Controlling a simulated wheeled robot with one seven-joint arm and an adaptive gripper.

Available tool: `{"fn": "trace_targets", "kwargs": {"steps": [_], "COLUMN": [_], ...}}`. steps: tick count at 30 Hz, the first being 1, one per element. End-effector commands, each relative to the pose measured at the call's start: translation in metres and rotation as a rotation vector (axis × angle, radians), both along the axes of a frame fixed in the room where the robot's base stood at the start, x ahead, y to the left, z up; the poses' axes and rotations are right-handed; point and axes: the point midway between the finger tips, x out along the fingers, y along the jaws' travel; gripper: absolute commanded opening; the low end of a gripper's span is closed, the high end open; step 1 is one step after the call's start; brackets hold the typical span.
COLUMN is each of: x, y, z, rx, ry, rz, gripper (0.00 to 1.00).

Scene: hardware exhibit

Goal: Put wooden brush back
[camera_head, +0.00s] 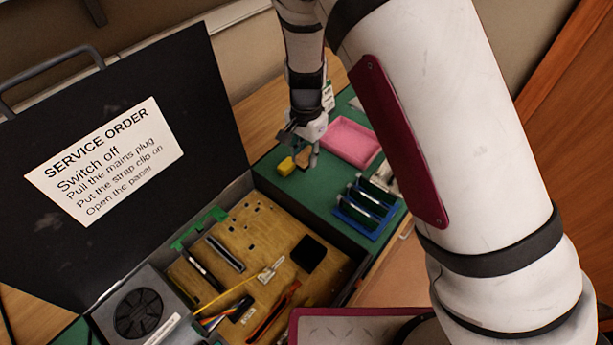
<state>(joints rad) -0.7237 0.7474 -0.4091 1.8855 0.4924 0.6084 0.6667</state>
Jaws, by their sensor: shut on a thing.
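My gripper (301,148) points down over the green mat at the back, just left of the pink tray. It is shut on a small brown piece, which I take to be the wooden brush (303,158). The fingers hide most of the brush, so its full shape and tilt do not show. I cannot tell whether the brush touches the mat. A small yellow block (286,166) lies on the mat just left of the fingers.
A pink tray (349,143) and a blue rack (362,213) holding dark boards stand right of my gripper. An open black case (108,160) with a service-order label stands at left. The wooden-brown panel (245,235) in it holds tools and a black square. My arm covers the right side.

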Motion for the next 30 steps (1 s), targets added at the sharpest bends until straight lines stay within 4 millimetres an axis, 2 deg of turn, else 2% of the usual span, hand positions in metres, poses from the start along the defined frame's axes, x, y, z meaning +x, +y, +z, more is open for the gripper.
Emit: {"fn": "trace_targets", "kwargs": {"steps": [3, 11, 18, 30], "x": [-0.001, 0.000, 0.000, 0.001], "y": [-0.002, -0.001, -0.002, -0.001], "z": [-0.023, -0.044, -0.074, -0.080], "rx": [-0.003, -0.001, -0.002, -0.001], "ry": [0.003, 0.001, 0.003, 0.001], "rz": [-0.001, 0.001, 0.002, 0.002], "gripper": [0.03, 0.03, 0.03, 0.03]}}
